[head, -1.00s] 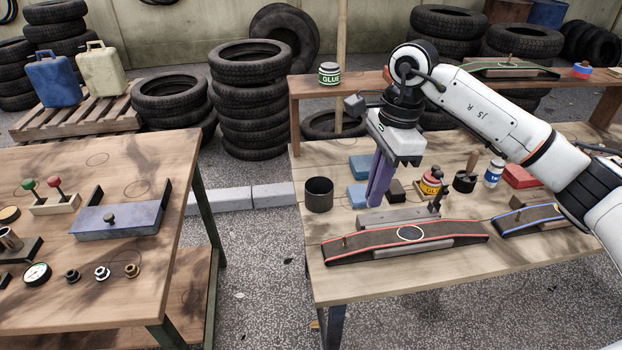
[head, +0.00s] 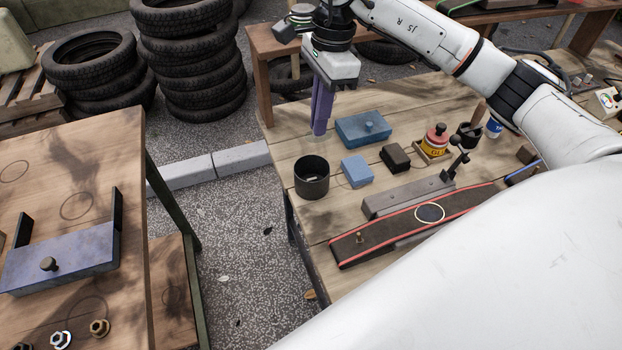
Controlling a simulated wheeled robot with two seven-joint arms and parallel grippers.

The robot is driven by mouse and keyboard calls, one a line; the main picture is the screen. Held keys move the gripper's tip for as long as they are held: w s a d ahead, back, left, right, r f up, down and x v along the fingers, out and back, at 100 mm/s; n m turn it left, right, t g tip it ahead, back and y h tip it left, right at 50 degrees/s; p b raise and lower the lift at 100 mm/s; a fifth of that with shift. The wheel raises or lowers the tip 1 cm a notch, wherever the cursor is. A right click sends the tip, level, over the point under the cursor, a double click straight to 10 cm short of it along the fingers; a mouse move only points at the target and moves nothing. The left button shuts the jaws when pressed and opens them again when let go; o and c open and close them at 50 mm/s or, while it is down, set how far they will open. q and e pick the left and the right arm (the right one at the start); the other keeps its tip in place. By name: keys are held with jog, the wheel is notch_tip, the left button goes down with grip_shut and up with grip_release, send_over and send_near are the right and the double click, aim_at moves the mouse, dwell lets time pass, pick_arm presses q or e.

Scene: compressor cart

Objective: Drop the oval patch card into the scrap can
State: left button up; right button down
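The scrap can (head: 311,187) is a dark open cylinder at the left edge of the right-hand bench. A small pale thing shows inside it, too small to identify. A pale-rimmed dark oval (head: 430,212) lies on the red-edged black strip (head: 385,231); I cannot tell whether it is a loose card or a marking. My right gripper (head: 321,133), with purple fingers pointing down, shows just above and behind the can in the picture. Its fingers look close together with nothing visible between them; their gap is unclear. My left gripper is out of view.
Blue blocks (head: 357,171), a larger blue lidded box (head: 363,129) and a dark block (head: 395,157) stand near the can. A grey bar with an upright clamp (head: 408,195) lies behind the strip. A second bench (head: 110,150) stands left across a gap. White bodywork covers the lower right.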

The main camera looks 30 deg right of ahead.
jog(key=shift+f+b, duration=0.7)
jog(key=shift+f, duration=0.8)
jog(key=shift+w, duration=0.1)
jog(key=c, duration=1.9)
grip_release()
jog(key=shift+o, duration=0.2)
notch_tip(320, 180, up, 10)
jog(key=d, duration=0.1)
jog(key=shift+d+r, duration=0.15)
jog(key=shift+r, duration=0.05)
jog(key=shift+f, duration=0.1)
